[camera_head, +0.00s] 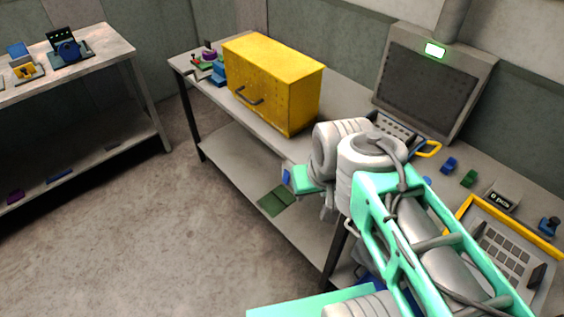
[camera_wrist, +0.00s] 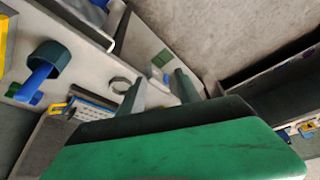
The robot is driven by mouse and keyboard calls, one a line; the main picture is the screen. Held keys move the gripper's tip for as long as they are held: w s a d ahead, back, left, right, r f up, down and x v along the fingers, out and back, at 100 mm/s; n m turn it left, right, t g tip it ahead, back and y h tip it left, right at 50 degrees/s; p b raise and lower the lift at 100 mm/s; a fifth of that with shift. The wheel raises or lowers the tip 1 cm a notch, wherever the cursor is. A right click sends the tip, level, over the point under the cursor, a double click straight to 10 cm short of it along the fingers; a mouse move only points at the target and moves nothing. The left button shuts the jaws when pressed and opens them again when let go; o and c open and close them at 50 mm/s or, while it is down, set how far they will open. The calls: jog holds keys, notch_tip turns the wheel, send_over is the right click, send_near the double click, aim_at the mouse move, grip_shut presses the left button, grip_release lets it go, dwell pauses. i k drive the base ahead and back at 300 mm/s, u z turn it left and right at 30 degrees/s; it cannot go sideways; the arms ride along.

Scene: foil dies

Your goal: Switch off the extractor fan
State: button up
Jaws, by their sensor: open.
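The extractor fan (camera_head: 425,85) is a grey hood with a dark grille, standing at the back of the long bench. A small switch or indicator (camera_head: 435,50) on its upper frame glows green. I cannot tell its exact form. My gripper is mostly hidden behind my arm in the head view, in front of the bench and left of and below the fan. In the wrist view my gripper (camera_wrist: 160,90) shows two separated fingers with nothing between them. The green glowing part is not seen in the wrist view.
A yellow cabinet (camera_head: 273,80) with a handle stands on the bench, left of the fan. A yellow-edged tray (camera_head: 462,208), small blue and green pieces and a small display (camera_head: 502,199) lie at right. Another bench (camera_head: 108,50) stands at left. Floor between the benches is clear.

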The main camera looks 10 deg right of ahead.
aim_at(286, 179)
jog(key=k, duration=1.25)
jog(key=u, duration=0.3)
jog(key=i, duration=0.3)
jog(key=u, duration=1)
jog(key=i, duration=1.45)
jog(key=z, duration=0.5)
